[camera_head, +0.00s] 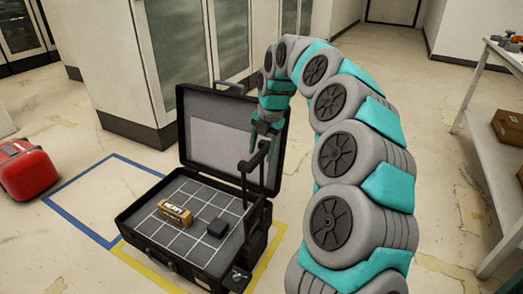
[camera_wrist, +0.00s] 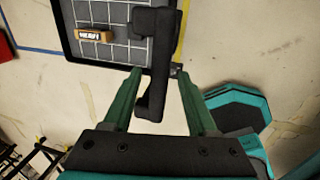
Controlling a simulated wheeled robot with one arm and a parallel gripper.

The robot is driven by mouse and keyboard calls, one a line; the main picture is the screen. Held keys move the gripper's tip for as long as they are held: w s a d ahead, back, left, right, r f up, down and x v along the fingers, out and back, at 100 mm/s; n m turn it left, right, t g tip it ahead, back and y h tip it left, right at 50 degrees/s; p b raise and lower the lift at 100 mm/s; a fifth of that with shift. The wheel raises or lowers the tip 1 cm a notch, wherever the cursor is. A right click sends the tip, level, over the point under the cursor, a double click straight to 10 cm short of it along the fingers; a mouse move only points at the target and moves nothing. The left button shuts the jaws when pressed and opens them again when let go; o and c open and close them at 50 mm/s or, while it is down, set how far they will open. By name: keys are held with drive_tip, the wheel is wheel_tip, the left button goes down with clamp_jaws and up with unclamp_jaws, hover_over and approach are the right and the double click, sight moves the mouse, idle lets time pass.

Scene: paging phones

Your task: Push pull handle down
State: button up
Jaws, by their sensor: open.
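The black pull handle (camera_head: 244,182) stands raised at the right side of an open black case (camera_head: 170,262). Its grip at the top is close to my gripper (camera_head: 263,143). In the wrist view the handle (camera_wrist: 158,72) runs between the two green fingers of my gripper (camera_wrist: 160,85). The fingers are apart, one on each side of it, with visible gaps. I cannot tell the exact depth between fingers and handle. My arm comes from the right and bends down over the case.
The case's lid (camera_head: 216,104) stands open at the back. A red case (camera_head: 25,170) is on the floor at left, and a white table (camera_head: 490,150) at right. Blue-taped floor between is clear.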

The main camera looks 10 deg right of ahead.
drive_tip(key=shift+f, duration=0.1)
clamp_jaws()
idle(0.4)
idle(1.0)
